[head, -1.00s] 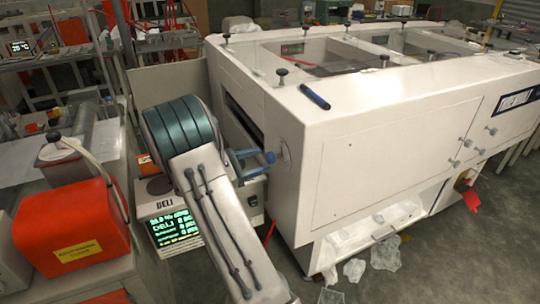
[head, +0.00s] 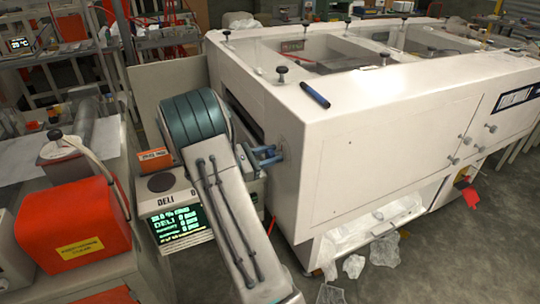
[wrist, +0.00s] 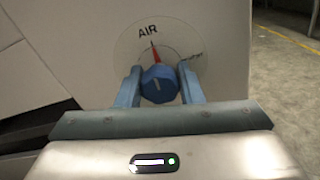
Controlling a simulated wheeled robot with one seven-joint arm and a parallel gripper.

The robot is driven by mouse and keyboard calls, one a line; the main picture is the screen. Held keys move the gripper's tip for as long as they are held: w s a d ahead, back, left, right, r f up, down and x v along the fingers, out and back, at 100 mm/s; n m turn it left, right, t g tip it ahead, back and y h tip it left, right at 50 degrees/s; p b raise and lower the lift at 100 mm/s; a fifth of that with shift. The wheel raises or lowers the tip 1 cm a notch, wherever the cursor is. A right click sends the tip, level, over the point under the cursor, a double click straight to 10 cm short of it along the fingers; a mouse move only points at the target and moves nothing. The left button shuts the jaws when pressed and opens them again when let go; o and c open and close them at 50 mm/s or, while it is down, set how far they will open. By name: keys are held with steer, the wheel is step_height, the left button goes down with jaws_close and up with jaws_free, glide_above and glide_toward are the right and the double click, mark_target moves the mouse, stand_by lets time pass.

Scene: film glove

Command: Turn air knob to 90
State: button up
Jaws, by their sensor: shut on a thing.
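The air knob (wrist: 159,84) is a round blue knob on the white machine's end face, seen in the wrist view. Behind it is a round dial plate (wrist: 128,50) marked "AIR", with a red pointer tilted slightly left of straight up. My gripper (wrist: 159,86) has its two blue fingers on either side of the knob and is shut on it. In the head view my gripper (head: 268,155) reaches the machine's left end face; the knob is mostly hidden there by the fingers.
A scale with a green "DELI" display (head: 178,222) stands left of my arm. An orange-red box (head: 75,228) sits at the lower left.

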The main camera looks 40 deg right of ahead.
steer(key=shift+f, duration=0.1)
steer(key=m+b, duration=0.1)
steer(key=b, duration=0.1)
steer(key=m+b, duration=0.3)
steer(key=b, duration=0.1)
steer(key=shift+f+m, duration=0.25)
steer(key=shift+m, duration=0.05)
steer(key=m+b, duration=0.5)
steer(key=b, duration=0.2)
steer(key=shift+s+f+b, duration=0.1)
steer(key=shift+b, duration=0.25)
steer(key=m+b, duration=0.5)
steer(key=b, duration=0.2)
steer(key=shift+m, duration=0.3)
steer(key=m+b, duration=0.2)
steer(key=b, duration=0.2)
steer(key=shift+r+m, duration=0.2)
steer(key=shift+m, duration=0.2)
steer(key=shift+r, duration=0.1)
steer(key=o, duration=1)
steer(key=shift+c, duration=0.2)
